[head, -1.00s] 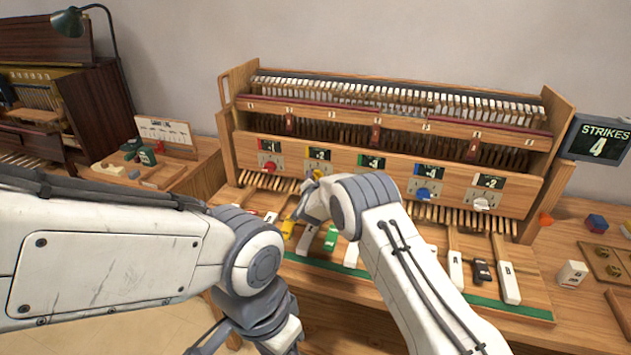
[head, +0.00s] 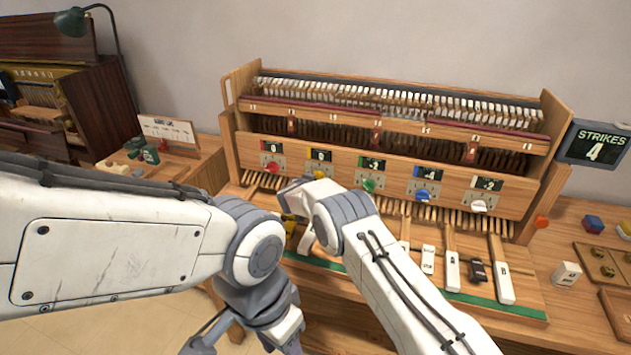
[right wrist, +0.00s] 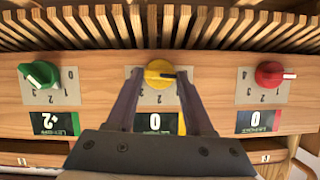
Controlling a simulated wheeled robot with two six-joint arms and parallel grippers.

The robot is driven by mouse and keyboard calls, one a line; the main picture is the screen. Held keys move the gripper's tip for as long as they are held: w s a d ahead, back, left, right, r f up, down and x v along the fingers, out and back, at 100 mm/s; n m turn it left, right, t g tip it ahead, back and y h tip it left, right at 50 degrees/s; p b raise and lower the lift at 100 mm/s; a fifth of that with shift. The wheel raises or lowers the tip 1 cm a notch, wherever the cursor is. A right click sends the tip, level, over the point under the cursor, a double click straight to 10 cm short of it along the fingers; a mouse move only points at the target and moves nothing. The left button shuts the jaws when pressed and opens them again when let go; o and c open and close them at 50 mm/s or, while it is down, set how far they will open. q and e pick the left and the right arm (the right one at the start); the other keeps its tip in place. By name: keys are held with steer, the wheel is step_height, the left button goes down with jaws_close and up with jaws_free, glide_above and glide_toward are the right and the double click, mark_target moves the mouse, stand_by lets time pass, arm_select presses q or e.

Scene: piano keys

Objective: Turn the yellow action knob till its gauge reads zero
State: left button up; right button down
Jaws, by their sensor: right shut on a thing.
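The yellow knob (right wrist: 158,70) sits on a pale dial plate in the middle of the right wrist view, which shows the panel upside down. Its dark pointer mark faces right there. The yellow-striped gauge (right wrist: 155,123) reads 0, and it also reads 0 in the head view (head: 319,155). My right gripper (right wrist: 160,77) is shut on the yellow knob, one finger on each side. In the head view the knob (head: 318,174) shows just above my right wrist. My left gripper (head: 203,342) hangs low at the bottom, away from the panel; its jaws are unclear.
The red knob (right wrist: 268,75) and green knob (right wrist: 40,75) flank the yellow one closely. Blue (head: 423,196) and white (head: 479,206) knobs are further right. Wooden hammer tails run along the panel's lower edge. Piano keys (head: 452,270) lie in front. The strikes display (head: 597,146) reads 4.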

steer(key=shift+n, duration=0.3)
stand_by(0.4)
steer(key=shift+c, duration=1.4)
jaws_free()
steer(key=b+v, duration=0.2)
steer(key=v, duration=0.8)
steer(key=shift+s+a, duration=0.15)
steer(key=shift+a, duration=0.1)
steer(key=shift+r, duration=0.1)
